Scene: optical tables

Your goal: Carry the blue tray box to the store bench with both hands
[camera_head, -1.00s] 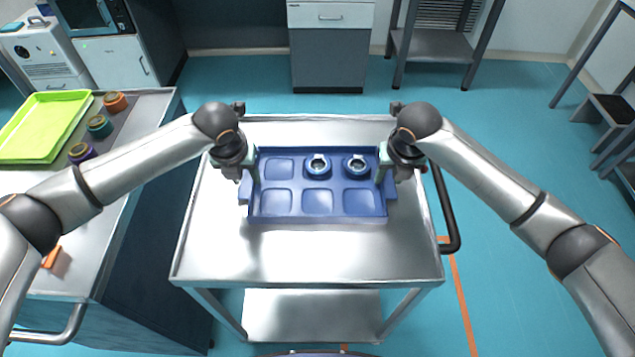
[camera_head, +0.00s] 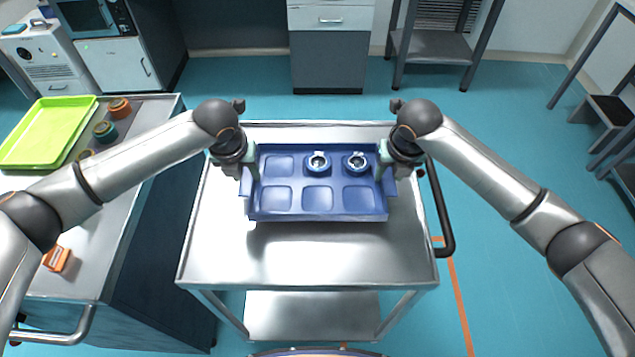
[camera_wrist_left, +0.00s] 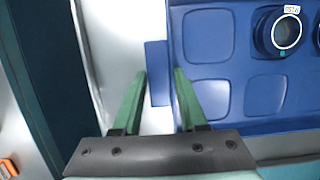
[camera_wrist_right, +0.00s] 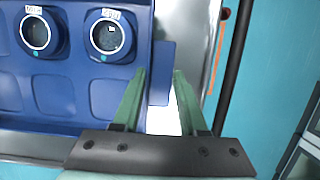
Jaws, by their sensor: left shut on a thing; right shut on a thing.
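The blue tray box (camera_head: 318,217) has six square compartments and is held level over the metal cart. Two round blue pieces with pale rings sit in its back row, one in the middle compartment (camera_head: 318,163) and one in the right (camera_head: 356,162). My left gripper (camera_head: 247,180) is shut on the tray's left end tab, which shows between its green fingers (camera_wrist_left: 158,75). My right gripper (camera_head: 387,178) is shut on the right end tab, also between green fingers (camera_wrist_right: 161,75). I cannot tell which bench is the store bench.
The metal cart (camera_head: 310,255) has a black handle (camera_head: 446,225) on its right. A bench (camera_head: 85,270) at left holds a lime tray (camera_head: 45,130), several round pieces and an orange item (camera_head: 57,259). A drawer cabinet (camera_head: 330,50) and grey shelf stand (camera_head: 435,45) are behind. Floor at right is open.

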